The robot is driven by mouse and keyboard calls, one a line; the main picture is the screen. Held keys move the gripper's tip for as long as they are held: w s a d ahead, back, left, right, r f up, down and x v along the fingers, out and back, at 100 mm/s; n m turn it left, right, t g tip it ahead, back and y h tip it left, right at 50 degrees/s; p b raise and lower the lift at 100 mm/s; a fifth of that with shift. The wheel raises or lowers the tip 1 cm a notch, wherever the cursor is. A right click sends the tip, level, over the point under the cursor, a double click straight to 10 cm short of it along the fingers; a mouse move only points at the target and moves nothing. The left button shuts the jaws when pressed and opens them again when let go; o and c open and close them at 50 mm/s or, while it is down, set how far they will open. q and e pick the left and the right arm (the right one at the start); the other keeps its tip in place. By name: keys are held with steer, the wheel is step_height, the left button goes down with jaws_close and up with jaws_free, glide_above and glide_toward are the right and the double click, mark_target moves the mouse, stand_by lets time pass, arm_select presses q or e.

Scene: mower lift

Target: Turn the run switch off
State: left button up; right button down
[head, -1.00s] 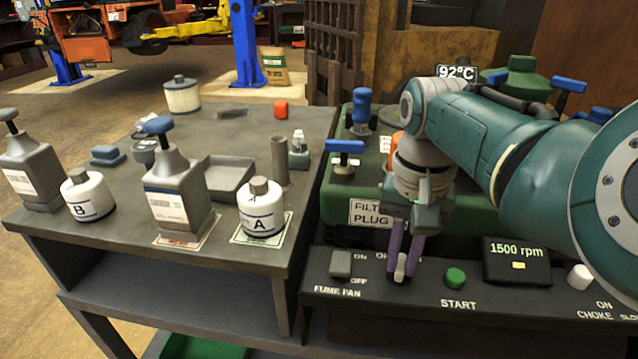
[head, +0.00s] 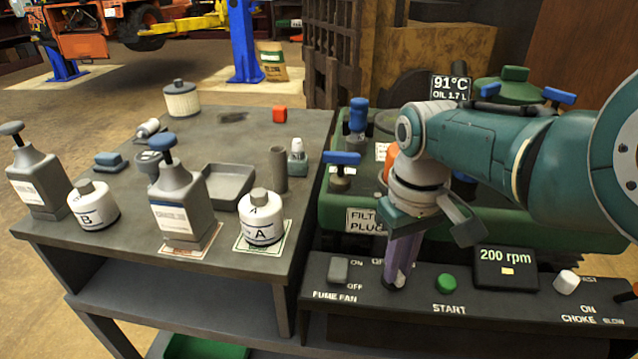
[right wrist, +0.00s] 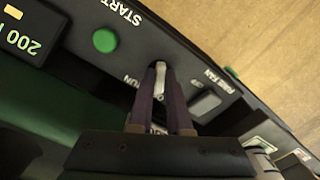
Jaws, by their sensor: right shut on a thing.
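The run switch, a small pale metal lever (right wrist: 160,84), stands on the dark control panel (head: 420,306). In the right wrist view it is between the purple fingers of my right gripper (right wrist: 162,110), beside a partly covered RUN label. My right gripper (head: 399,270) points down at the panel in the head view and is shut on the lever. There its fingers hide most of the lever, and the ON and OFF marks around it cannot be read. The rpm display (head: 505,268) reads 200 rpm. My left gripper is not in view.
The grey fume fan switch (head: 339,269) is left of my right gripper, and the green START button (head: 446,283) is right. The white choke knob (head: 566,282) is farther right. A blue-handled valve (head: 342,160) stands behind. Bottles and a tray crowd the left table.

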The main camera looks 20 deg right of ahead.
stand_by(0.5)
steer(key=c, duration=0.9)
jaws_free()
steer(key=shift+o, duration=0.2)
step_height(320, 180, up, 10)
steer(key=p, duration=0.6)
steer(key=shift+p, duration=0.35)
steer(key=shift+s, duration=0.1)
